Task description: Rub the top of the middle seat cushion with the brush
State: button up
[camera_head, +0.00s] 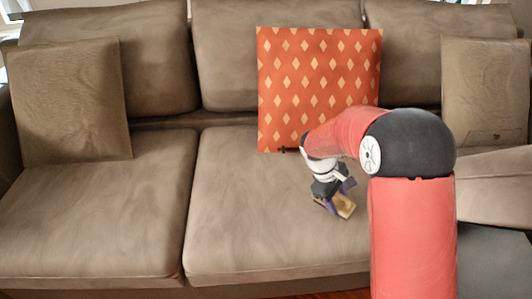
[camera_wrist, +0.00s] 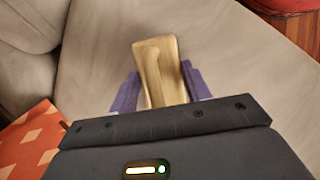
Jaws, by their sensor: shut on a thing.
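The middle seat cushion (camera_head: 250,220) is a broad brown-grey pad in the centre of the sofa; its pale top (camera_wrist: 235,65) fills much of the wrist view. My gripper (camera_head: 334,198) is over the right part of this cushion, pointing down. In the wrist view its two purple fingers (camera_wrist: 160,88) are shut on a wooden brush (camera_wrist: 153,65), one on each side. The brush (camera_head: 346,206) is light brown and shows at the fingertips in the head view. Its underside is hidden, so I cannot tell whether it touches the cushion.
An orange pillow with pale diamonds (camera_head: 318,75) leans on the backrest just behind my gripper; its corner shows in the wrist view (camera_wrist: 30,143). Brown pillows stand at the left (camera_head: 70,100) and right (camera_head: 487,92). The left seat cushion (camera_head: 90,220) is clear.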

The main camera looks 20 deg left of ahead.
jog(key=shift+s+d, duration=0.15)
jog(key=shift+s, duration=0.2)
notch_tip(320, 180, up, 2)
jog(key=shift+r, duration=2.9)
jog(key=shift+s, duration=0.15)
